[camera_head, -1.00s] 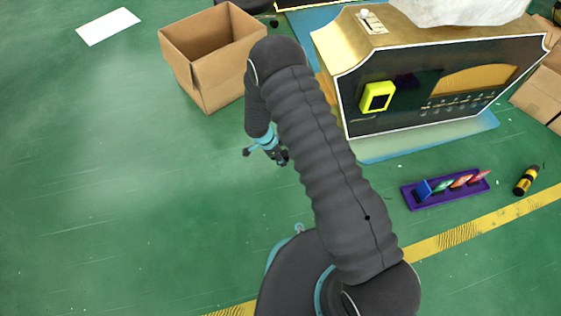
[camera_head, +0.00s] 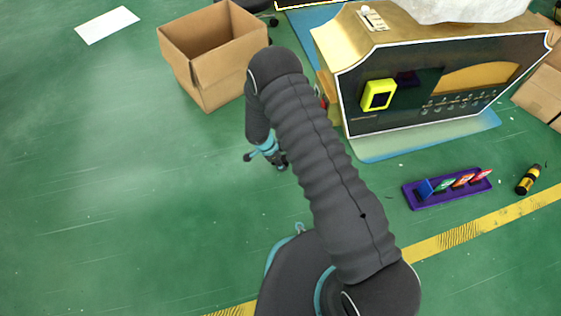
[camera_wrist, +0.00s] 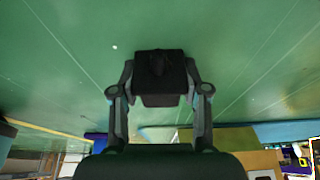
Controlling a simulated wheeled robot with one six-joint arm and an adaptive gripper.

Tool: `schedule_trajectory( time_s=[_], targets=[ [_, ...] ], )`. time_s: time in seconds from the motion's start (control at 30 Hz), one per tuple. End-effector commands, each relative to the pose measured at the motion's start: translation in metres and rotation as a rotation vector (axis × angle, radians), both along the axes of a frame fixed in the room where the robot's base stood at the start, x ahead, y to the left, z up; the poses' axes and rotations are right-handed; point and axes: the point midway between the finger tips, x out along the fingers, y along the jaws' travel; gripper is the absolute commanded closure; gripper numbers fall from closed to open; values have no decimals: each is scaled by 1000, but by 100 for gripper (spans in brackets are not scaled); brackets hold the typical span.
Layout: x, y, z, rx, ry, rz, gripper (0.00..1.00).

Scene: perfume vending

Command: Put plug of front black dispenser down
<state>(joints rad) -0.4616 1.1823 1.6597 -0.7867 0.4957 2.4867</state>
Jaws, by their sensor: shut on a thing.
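In the wrist view, my gripper (camera_wrist: 160,92) is shut on a black block-like piece, the plug (camera_wrist: 160,70), held between its two fingers over green floor. In the head view my gripper (camera_head: 279,162) hangs over open floor, left of the dispenser, and the plug cannot be made out there. The dispenser (camera_head: 388,116) is a large box with a black front panel, gold top and white edging. A yellow framed device (camera_head: 378,95) is on its front. I cannot tell where the plug belongs on it.
An open cardboard box (camera_head: 205,90) stands behind and left of my gripper. A purple rack (camera_head: 425,202) with several coloured cards and a black-yellow cylinder (camera_head: 528,179) lie at the right. Green floor is clear at the left.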

Motion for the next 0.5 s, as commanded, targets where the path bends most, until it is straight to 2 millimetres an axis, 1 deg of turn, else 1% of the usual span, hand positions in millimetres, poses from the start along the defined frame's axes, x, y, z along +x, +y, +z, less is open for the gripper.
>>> schedule_trajectory(
  time_s=[0.23, 0.37, 0.4, 0.47, 0.5],
  targets=[
    [0, 0, -6, 0, 0, 0, 88],
    [0, 0, -6, 1, 0, 0, 88],
    [0, 0, -6, 1, 0, 0, 47],
    [0, 0, -7, 1, 0, 0, 32],
    [0, 0, -7, 1, 1, 0, 30]
  ],
)
